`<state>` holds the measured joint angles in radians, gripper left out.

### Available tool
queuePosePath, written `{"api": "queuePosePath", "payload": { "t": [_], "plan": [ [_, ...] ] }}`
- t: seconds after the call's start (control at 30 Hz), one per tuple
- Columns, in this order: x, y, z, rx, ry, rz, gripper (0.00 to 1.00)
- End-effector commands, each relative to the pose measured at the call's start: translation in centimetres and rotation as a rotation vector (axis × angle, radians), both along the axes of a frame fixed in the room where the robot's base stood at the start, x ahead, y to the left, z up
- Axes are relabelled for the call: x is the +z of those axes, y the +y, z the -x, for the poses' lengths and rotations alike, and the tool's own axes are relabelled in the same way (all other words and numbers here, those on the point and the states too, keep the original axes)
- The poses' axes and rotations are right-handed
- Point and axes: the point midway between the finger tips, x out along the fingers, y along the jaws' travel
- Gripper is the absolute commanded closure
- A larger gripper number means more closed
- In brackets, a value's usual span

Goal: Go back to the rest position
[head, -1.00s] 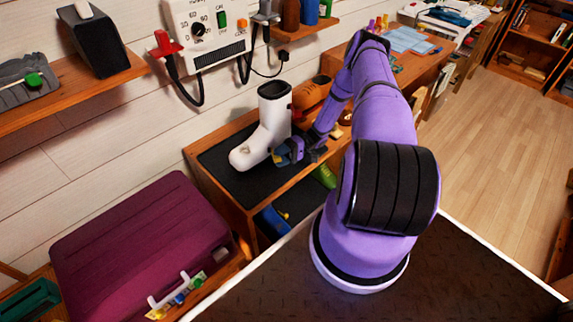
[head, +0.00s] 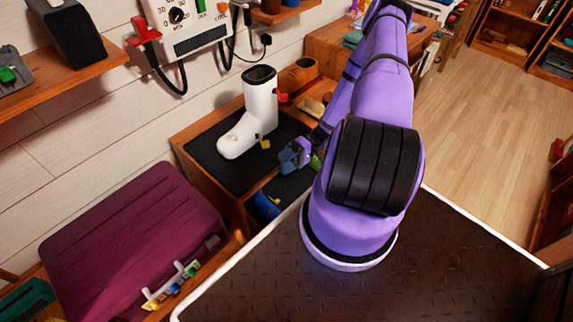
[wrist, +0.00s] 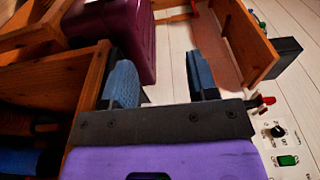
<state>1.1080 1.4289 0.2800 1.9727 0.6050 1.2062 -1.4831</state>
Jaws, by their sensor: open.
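My gripper (head: 295,155) is at the front edge of the low wooden cabinet in the head view, to the right of a white boot (head: 250,120) and apart from it. The boot stands upright on a black mat (head: 213,162) on the cabinet top. In the wrist view my gripper (wrist: 162,80) shows two blue fingers set apart, with nothing between them. My purple arm covers part of the cabinet's right side in the head view.
A maroon suitcase (head: 130,235) lies left of the cabinet. A wall shelf (head: 70,80) and a control box (head: 185,25) are above. Open wooden floor (head: 470,130) lies to the right.

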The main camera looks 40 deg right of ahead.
Motion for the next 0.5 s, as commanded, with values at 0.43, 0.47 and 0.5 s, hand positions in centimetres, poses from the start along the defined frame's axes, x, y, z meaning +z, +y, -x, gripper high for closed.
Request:
{"api": "queuePosePath", "payload": {
  "t": [0.43, 0.47, 0.5],
  "plan": [
    [0.10, 0.45, 1.15, 0.001, 0.000, 0.001, 0.47],
    [0.10, 0.45, 1.15, 0.001, 0.000, 0.001, 0.47],
    [0.10, 0.45, 1.15, 0.001, 0.000, 0.001, 0.47]
  ]
}}
